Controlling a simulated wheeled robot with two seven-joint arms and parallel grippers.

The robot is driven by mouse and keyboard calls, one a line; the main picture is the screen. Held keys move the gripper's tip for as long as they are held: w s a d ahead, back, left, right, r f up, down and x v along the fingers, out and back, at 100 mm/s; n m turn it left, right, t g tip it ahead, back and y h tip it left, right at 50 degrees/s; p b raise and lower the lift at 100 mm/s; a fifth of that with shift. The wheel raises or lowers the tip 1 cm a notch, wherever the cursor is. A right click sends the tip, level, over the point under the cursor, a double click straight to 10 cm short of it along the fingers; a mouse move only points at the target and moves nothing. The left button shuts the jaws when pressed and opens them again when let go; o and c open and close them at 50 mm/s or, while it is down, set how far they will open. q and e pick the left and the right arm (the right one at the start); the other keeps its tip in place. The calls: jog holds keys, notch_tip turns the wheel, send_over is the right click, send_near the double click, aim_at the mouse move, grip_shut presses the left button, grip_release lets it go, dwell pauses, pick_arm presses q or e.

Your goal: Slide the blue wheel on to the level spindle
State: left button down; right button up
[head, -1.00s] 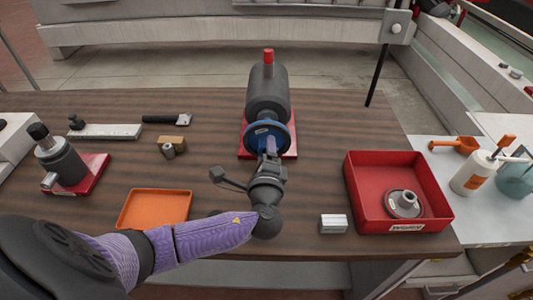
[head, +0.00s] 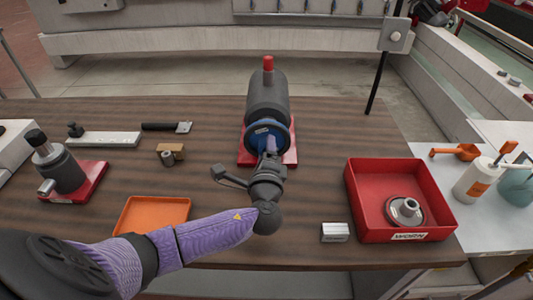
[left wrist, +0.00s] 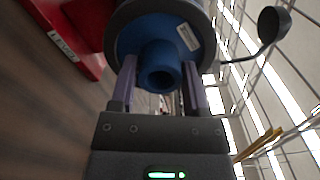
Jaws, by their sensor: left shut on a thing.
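The blue wheel (head: 279,137) is at the near face of the dark grey level spindle unit (head: 267,97), which has a red top knob and a red base. My left gripper (head: 270,147) is shut on the wheel's hub from the near side. In the left wrist view, the wheel (left wrist: 150,38) is face-on, its hub between the fingers (left wrist: 159,68). The hub's bore looks dark. The red base (left wrist: 65,38) there reads LEVEL. The spindle's shaft is hidden behind the wheel, so I cannot tell how far on the wheel is. My right gripper is not in view.
A second, tilted unit (head: 58,168) on a red base stands at left. An orange tray (head: 152,212) lies near the front. A red bin (head: 372,176) labelled WORN holds a grey wheel (head: 403,211). A small light block (head: 335,232) sits left of the bin.

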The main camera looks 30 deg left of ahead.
pick_arm(q)
jog(key=shift+b+x, duration=0.95)
jog(key=shift+x, duration=1)
grip_release()
jog(key=p+v, duration=0.1)
jog(key=v, duration=0.9)
